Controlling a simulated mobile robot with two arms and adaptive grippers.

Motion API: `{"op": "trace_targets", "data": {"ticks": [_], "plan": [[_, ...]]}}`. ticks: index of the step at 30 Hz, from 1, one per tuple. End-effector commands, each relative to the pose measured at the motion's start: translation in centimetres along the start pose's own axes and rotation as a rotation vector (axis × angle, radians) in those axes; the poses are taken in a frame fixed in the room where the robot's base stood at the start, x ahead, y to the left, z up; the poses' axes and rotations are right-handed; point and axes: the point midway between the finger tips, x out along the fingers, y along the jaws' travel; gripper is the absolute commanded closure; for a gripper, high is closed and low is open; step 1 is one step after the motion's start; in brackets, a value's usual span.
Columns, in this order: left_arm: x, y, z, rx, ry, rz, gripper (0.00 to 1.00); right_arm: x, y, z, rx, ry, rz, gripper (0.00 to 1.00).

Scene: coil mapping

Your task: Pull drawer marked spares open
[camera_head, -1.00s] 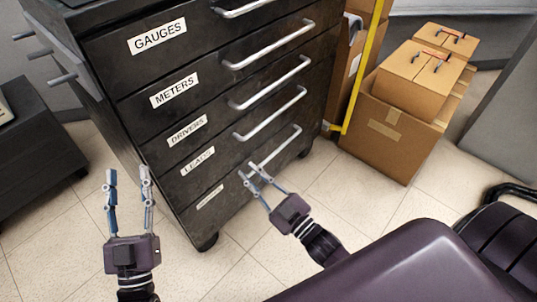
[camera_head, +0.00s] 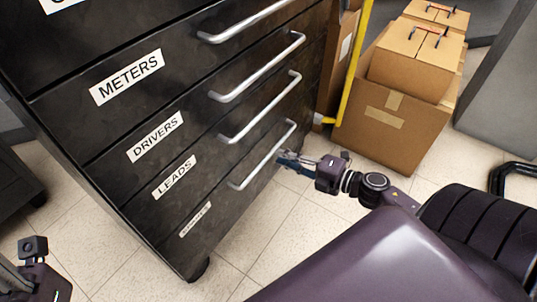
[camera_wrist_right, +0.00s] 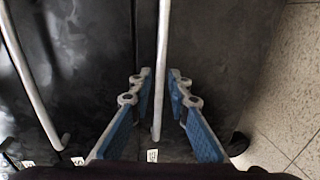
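The black cabinet shows in the head view with its drawers shut. The bottom drawer (camera_head: 215,215) has a small label (camera_head: 195,219), too small and slanted to read surely. Its silver bar handle (camera_head: 262,156) lies along the drawer front. My right gripper (camera_head: 283,158) is at the far right end of this handle. In the right wrist view, my right gripper (camera_wrist_right: 160,82) is open, with one blue-padded finger on each side of a handle bar (camera_wrist_right: 161,60) and gaps to it. Part of my left gripper (camera_head: 34,262) shows at the lower left; its fingers cannot be made out.
Drawers marked METERS (camera_head: 127,77), DRIVERS (camera_head: 155,137) and LEADS (camera_head: 174,177) sit above. Cardboard boxes (camera_head: 385,125) and a yellow post (camera_head: 355,70) stand right of the cabinet. The tiled floor (camera_head: 275,225) before the bottom drawer is clear.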

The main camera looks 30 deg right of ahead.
Motion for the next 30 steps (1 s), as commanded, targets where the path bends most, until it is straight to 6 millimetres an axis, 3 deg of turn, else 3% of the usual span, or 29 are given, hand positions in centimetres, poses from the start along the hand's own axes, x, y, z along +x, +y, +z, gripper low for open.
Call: {"op": "trace_targets", "data": {"ticks": [3, 10, 20, 25, 30], "plan": [[0.1, 0.0, 0.1, 0.003, 0.022, 0.009, 0.60, 2.3, -0.1, 0.0, -0.002, 0.001, 0.003, 0.83], [0.5, 0.1, 0.2, 0.006, 0.043, 0.018, 0.60, 4.7, -0.1, 0.0, 0.001, 0.000, 0.001, 0.83], [0.7, 0.1, 0.2, 0.007, 0.046, 0.020, 0.60, 5.1, -0.1, 0.0, 0.004, -0.001, 0.000, 0.83], [0.7, 0.1, 0.1, 0.007, 0.047, 0.020, 0.60, 5.1, -0.1, 0.0, 0.004, -0.001, 0.000, 1.00], [0.7, 0.1, 0.1, 0.006, 0.047, 0.020, 0.60, 5.1, -0.1, 0.0, 0.004, -0.001, 0.000, 1.00]]}}
